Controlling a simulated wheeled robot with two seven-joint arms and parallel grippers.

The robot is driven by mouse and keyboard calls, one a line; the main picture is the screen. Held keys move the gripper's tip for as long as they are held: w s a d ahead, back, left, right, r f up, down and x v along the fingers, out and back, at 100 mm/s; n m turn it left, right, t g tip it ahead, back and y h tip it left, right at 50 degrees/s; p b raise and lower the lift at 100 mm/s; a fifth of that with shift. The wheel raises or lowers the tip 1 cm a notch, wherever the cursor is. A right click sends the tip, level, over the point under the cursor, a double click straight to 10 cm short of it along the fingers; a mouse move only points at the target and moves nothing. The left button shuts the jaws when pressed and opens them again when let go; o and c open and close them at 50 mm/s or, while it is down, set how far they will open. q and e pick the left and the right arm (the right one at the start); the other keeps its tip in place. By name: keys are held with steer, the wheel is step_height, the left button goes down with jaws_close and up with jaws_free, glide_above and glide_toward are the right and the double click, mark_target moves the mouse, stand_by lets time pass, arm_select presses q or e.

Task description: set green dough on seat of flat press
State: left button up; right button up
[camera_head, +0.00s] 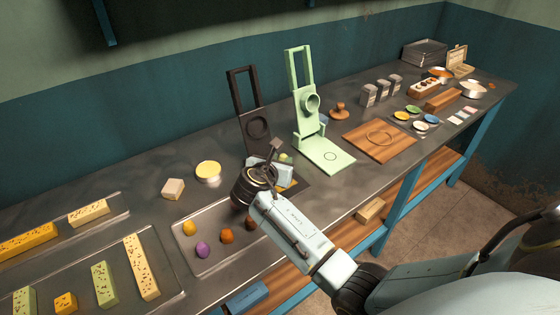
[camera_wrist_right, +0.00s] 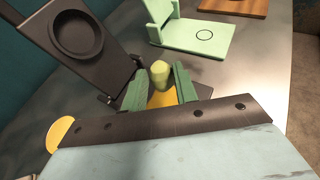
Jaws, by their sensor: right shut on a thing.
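My right gripper (camera_head: 281,163) is shut on a small yellow-green lump, the green dough (camera_head: 284,157). In the right wrist view the dough (camera_wrist_right: 160,74) sits between the two green fingertips (camera_wrist_right: 160,82). The dough is over or just in front of the dark press's base, where a yellow patch (camera_wrist_right: 165,98) shows below the fingers; I cannot tell the gap. The dark press (camera_head: 257,128) stands open, its upright plate bearing a round ring. The light green press (camera_head: 325,156) is open to its right, with a circle on its flat base. My left gripper is not in view.
A metal tray (camera_head: 217,262) with several coloured dough balls lies in front of the dark press. A wooden board (camera_head: 379,141) and small bowls (camera_head: 420,125) are to the right. A yellow-topped tin (camera_head: 208,173) stands left. Trays of speckled bars fill the left end.

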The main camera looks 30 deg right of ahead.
steer(key=shift+f+b, duration=2.05)
steer(key=shift+b, duration=0.45)
steer(key=shift+f, duration=0.85)
steer(key=shift+s+a+p, duration=0.1)
steer(key=shift+a+p, duration=0.05)
steer(key=shift+p, duration=0.45)
steer(key=shift+f+p, duration=0.3)
steer(key=shift+p, duration=0.3)
steer(key=o, duration=1)
steer(key=shift+s+a, duration=0.1)
